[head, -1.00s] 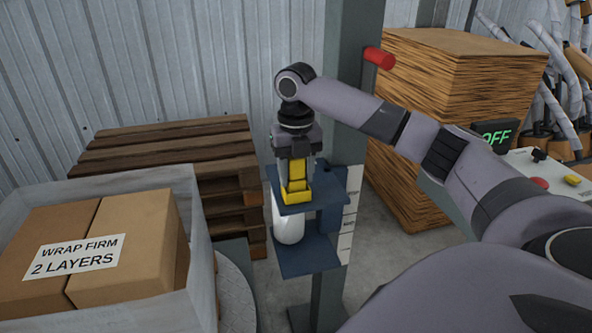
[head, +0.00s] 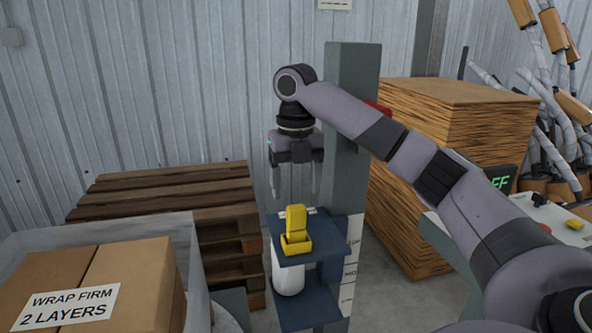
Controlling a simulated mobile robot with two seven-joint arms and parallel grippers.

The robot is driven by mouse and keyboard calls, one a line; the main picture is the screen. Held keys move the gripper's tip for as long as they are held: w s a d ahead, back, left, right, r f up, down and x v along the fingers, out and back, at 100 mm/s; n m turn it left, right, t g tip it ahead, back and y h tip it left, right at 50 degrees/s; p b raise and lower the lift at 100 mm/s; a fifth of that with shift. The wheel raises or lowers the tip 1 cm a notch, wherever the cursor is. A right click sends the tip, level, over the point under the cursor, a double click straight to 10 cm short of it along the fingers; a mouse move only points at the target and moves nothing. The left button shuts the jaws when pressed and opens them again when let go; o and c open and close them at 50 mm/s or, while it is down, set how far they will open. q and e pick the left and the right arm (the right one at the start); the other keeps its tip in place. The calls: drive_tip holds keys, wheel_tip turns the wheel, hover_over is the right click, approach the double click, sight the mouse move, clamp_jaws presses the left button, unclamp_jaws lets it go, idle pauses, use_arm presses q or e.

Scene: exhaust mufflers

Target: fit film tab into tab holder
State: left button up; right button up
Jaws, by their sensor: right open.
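A yellow upright piece, which looks like the film tab (head: 295,216), stands in or on a lower yellow block, which looks like the tab holder (head: 296,245). Both are on the blue upper shelf of the wrapper post. The tab looks nearly upright; how deep it sits cannot be told. My right gripper (head: 294,190) is open and empty just above the tab, its two fingers apart on either side. My left gripper is not in view.
A white film roll (head: 289,276) sits under the blue shelf (head: 325,233), against the grey post (head: 351,150). A crate of boxes (head: 132,285) is at left, wooden pallets (head: 165,190) behind. A brown stack (head: 460,130) and a control panel (head: 555,215) are right.

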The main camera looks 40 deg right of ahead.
drive_tip(key=shift+r, duration=1.45)
